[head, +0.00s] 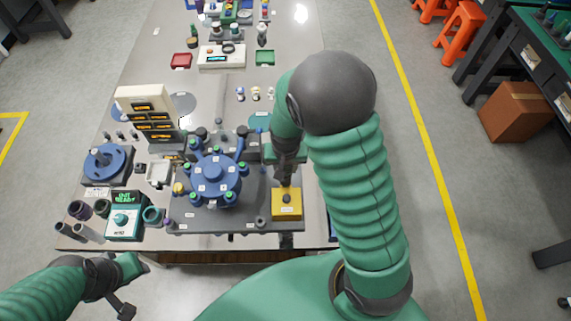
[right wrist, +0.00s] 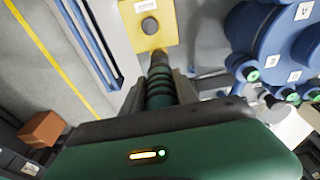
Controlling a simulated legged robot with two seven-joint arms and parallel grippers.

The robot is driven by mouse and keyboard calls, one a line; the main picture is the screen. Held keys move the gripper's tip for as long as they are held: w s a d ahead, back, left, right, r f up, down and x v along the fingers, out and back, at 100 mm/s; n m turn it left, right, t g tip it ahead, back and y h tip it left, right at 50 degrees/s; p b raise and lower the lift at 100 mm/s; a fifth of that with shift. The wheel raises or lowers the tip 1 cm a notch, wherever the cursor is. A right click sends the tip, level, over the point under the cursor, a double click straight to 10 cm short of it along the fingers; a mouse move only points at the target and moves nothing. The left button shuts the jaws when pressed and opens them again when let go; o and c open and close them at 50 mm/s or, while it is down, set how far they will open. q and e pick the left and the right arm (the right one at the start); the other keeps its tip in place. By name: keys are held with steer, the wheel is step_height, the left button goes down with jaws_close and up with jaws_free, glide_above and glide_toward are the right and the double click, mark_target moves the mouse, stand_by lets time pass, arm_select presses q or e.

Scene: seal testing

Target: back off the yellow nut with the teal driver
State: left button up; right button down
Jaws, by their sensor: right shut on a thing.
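I cannot tell whether the tip touches anything. The yellow nut (head: 178,188) is at the left side of the round blue flange (head: 214,178), away from the right gripper. My left gripper (head: 128,287) hangs empty and open in front of the table's left front edge.
A teal-fronted device (head: 125,222) and dark cups (head: 76,208) stand at the table's front left. Red (head: 181,61) and green (head: 265,58) trays lie farther back.

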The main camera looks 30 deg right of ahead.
steer(key=shift+f+b, duration=0.95)
steer(key=shift+f, duration=0.35)
stand_by(1.1)
steer(key=shift+f+p, duration=0.2)
steer(key=shift+p, duration=0.25)
stand_by(5.2)
